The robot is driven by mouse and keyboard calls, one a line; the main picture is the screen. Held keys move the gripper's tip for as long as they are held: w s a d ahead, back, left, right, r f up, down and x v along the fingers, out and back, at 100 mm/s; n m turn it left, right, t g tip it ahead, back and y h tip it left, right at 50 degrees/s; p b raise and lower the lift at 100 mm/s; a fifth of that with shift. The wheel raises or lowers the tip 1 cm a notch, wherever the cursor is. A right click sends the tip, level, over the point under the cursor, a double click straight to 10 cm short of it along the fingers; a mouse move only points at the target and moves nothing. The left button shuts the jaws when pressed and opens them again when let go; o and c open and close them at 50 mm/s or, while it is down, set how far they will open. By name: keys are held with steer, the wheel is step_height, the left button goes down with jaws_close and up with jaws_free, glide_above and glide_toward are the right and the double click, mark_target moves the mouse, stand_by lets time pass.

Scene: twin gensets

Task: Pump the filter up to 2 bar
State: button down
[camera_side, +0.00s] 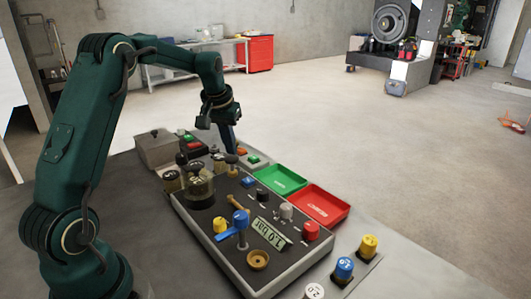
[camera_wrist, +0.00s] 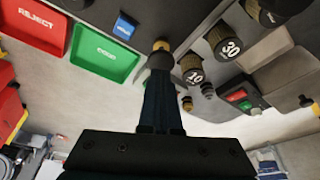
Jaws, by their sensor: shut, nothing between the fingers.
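My gripper (camera_side: 232,150) points down at the far end of the grey control panel (camera_side: 290,262). It is shut and empty. In the wrist view my gripper (camera_wrist: 160,62) has its fingertips close to a brass-topped dark knob (camera_wrist: 161,45); I cannot tell whether they touch. A blue lever handle (camera_side: 239,221), a yellow knob (camera_side: 220,226) and a red knob (camera_side: 310,230) stand on the panel. A clear bowl-like part (camera_side: 200,192) is at the panel's left; I cannot tell whether it is the filter.
A green tray (camera_side: 279,180) and a red tray marked REJECT (camera_side: 318,203) lie right of the panel. Dark cylinders marked 30 (camera_wrist: 228,47) and 10 (camera_wrist: 193,75) stand near my fingers. Yellow (camera_side: 368,245) and blue (camera_side: 343,270) capped weights stand at the front right.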

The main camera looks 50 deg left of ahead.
steer(key=shift+r, duration=0.3)
steer(key=shift+f, duration=0.15)
steer(key=shift+f, duration=1.55)
steer(key=shift+r, duration=1.7)
steer(key=shift+f, duration=0.15)
stand_by(0.6)
stand_by(0.4)
steer(key=shift+r, duration=1.95)
stand_by(0.8)
